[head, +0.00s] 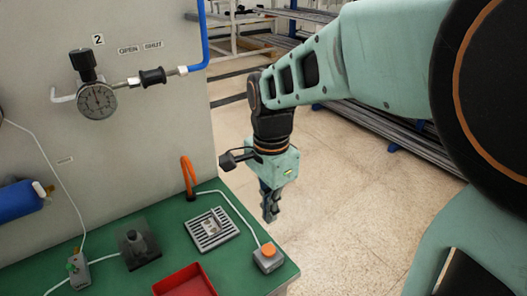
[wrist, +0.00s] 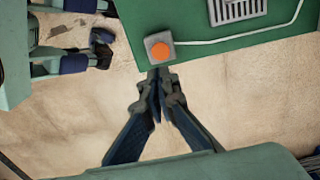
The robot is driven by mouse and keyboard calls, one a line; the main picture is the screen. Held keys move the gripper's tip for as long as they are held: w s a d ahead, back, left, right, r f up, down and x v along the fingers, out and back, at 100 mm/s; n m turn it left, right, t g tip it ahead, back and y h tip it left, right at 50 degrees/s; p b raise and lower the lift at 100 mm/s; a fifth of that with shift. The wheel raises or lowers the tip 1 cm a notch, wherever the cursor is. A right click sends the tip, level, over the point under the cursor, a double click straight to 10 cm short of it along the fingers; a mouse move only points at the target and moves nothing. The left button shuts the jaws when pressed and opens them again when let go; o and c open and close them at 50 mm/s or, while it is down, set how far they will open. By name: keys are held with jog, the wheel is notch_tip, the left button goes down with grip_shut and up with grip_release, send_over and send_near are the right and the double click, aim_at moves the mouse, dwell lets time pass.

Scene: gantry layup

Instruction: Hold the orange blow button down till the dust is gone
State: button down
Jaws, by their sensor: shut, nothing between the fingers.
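The orange blow button (head: 268,249) sits on a small grey box at the front right corner of the green bench top. It also shows in the wrist view (wrist: 160,50), just beyond my fingertips in the picture. A white cable runs from its box. My gripper (head: 270,215) hangs pointing down beside the bench corner, above the button's height and apart from it. In the wrist view my gripper (wrist: 160,82) is shut and empty. A slotted metal grate (head: 211,229) lies on the bench behind the button, with a small grey piece on it. I cannot make out dust at this size.
A red tray (head: 185,282) lies at the bench front. An orange hose (head: 188,176) rises behind the grate. A gauge (head: 97,100) is on the wall panel. Open floor lies right.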

aim_at(269, 250)
notch_tip(269, 250, down, 12)
jog(key=shift+r, duration=0.25)
dwell(0.3)
